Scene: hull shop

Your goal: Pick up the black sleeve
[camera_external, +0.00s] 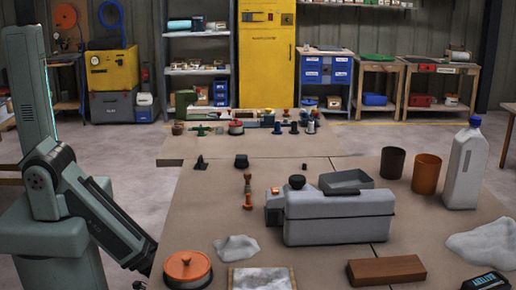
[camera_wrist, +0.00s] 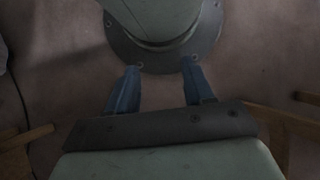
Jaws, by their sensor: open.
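A dark, open-topped cylinder (camera_external: 392,162) stands upright at the right back of the near table and looks most like the black sleeve. A similar orange-brown cylinder (camera_external: 427,174) stands just right of it. A small black piece (camera_external: 241,161) also sits near the table's back edge; I cannot make out its form. My gripper (camera_wrist: 160,66) shows two blue fingers spread apart in the wrist view, with nothing held between them. My arm hangs folded at the far left in the external view, well away from the dark cylinder. The wrist view shows no sleeve.
A grey machine (camera_external: 340,216) fills the table's middle, with a grey tray (camera_external: 346,180) behind it. A white bottle (camera_external: 464,170) stands right of the cylinders. An orange lidded pot (camera_external: 187,268), crumpled cloth (camera_external: 237,248) and brown block (camera_external: 386,270) lie in front.

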